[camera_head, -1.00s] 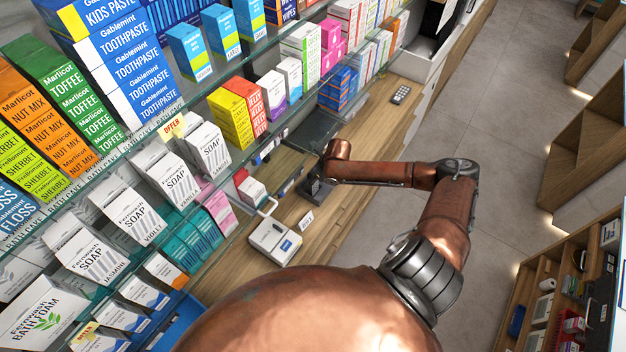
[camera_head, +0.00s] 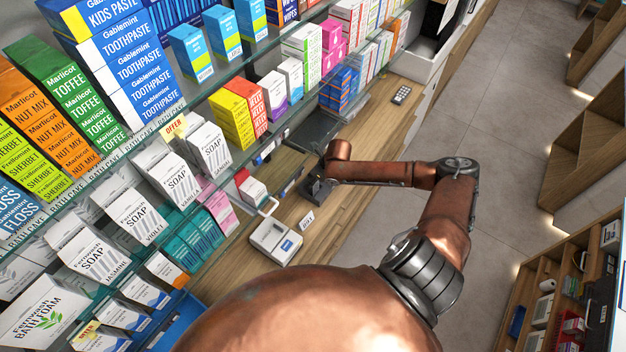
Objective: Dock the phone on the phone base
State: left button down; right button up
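A white desk device (camera_head: 276,241) with a blue-marked panel and a pale looped part at its back lies on the wooden counter. It may be the phone base, but I cannot tell for sure. My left gripper is out of view.
Glass shelves packed with boxes, such as soap cartons (camera_head: 175,180), overhang the counter (camera_head: 350,185) on the left. Bare counter runs toward the handset-like object.

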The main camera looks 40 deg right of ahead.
jog(key=shift+f, duration=0.4)
jog(key=o, duration=0.9)
jog(key=shift+o, duration=0.2)
jog(key=p+v, duration=0.4)
jog(key=v, duration=0.7)
jog(key=shift+p, duration=0.35)
jog(key=shift+s, duration=0.1)
